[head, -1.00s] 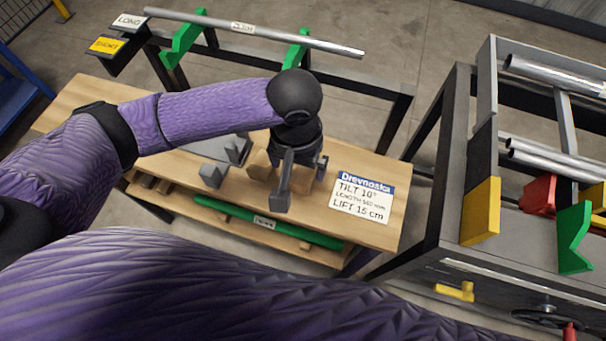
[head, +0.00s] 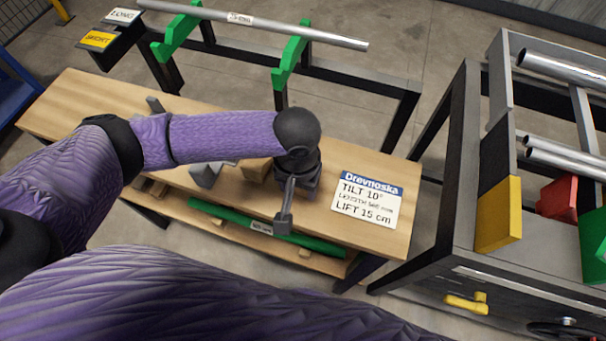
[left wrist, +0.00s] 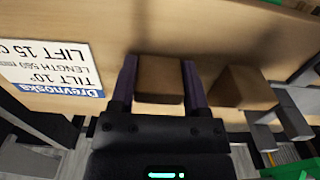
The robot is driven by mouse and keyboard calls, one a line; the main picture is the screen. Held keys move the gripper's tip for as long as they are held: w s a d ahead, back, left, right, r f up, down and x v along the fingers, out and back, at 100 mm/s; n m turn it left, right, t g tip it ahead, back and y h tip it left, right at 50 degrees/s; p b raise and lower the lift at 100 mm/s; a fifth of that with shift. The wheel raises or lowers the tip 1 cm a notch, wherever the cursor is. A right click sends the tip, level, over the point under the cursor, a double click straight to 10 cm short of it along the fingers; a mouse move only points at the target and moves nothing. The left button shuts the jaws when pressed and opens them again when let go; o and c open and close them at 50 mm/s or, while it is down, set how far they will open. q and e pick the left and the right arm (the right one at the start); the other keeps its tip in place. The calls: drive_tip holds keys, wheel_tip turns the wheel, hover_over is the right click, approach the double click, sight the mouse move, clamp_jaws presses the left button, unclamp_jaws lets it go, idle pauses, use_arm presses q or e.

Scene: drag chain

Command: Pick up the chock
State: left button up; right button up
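In the left wrist view a brown wooden chock (left wrist: 160,79) sits between the fingers of my left gripper (left wrist: 160,88), filling the gap with both fingers against its sides. A second wooden chock (left wrist: 242,88) lies just beside it, apart from the gripper; it also shows in the head view (head: 256,170), partly behind my arm. In the head view my left gripper (head: 297,200) points down over the wooden bench, left of the sign; the held chock is hidden there. I cannot tell whether it touches the bench top. My right gripper is out of view.
The bench (head: 400,240) carries a white-blue sign (head: 367,200) and a grey metal block (head: 206,174). A green bar (head: 265,228) lies on the lower shelf. A rack with a metal pipe (head: 265,26) stands behind; a dark station with a yellow plate (head: 497,216) stands right.

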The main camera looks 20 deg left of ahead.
use_arm(q)
drive_tip(key=c, duration=0.7)
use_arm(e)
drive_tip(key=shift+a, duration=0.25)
use_arm(q)
wheel_tip(320, 180, up, 10)
drive_tip(key=p, duration=0.5)
drive_tip(key=shift+r, duration=0.1)
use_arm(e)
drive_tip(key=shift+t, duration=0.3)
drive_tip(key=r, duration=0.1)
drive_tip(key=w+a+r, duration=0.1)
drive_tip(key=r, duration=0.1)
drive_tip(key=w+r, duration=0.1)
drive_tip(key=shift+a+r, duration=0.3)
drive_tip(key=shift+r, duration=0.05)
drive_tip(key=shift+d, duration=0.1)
